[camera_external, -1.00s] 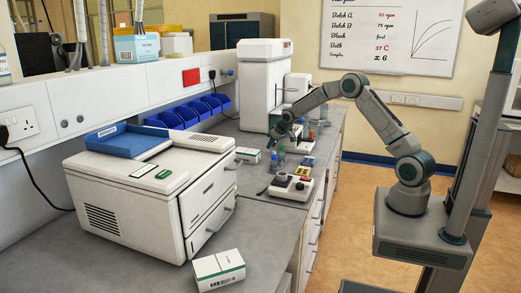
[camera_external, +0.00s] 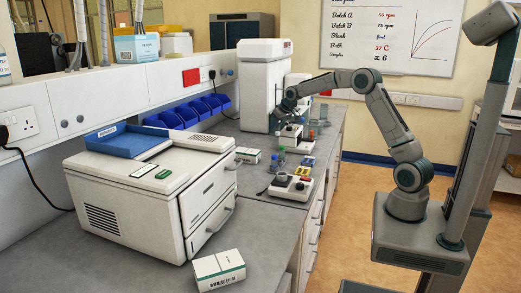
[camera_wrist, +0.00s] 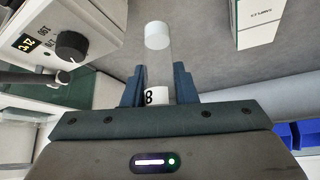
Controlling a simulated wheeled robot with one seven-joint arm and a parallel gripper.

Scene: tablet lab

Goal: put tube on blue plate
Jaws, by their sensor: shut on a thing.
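In the wrist view a clear tube (camera_wrist: 158,66) with a white cap and a label reading 8 stands between the dark fingers of my gripper (camera_wrist: 157,85). The gripper is shut on the tube. In the external view my gripper (camera_external: 286,110) is raised above the far part of the bench, in front of the tall white instrument; the tube is too small to make out there. A small flat blue piece (camera_external: 308,161) lies on the bench to the right of and nearer than the gripper. It is too small to tell for certain whether it is the blue plate.
A small yellow piece (camera_external: 300,171) lies near the blue one. A white device with knobs (camera_external: 291,188) stands nearer. The tall white instrument (camera_external: 261,85) is behind the gripper. A white box (camera_external: 218,270) sits on the near bench.

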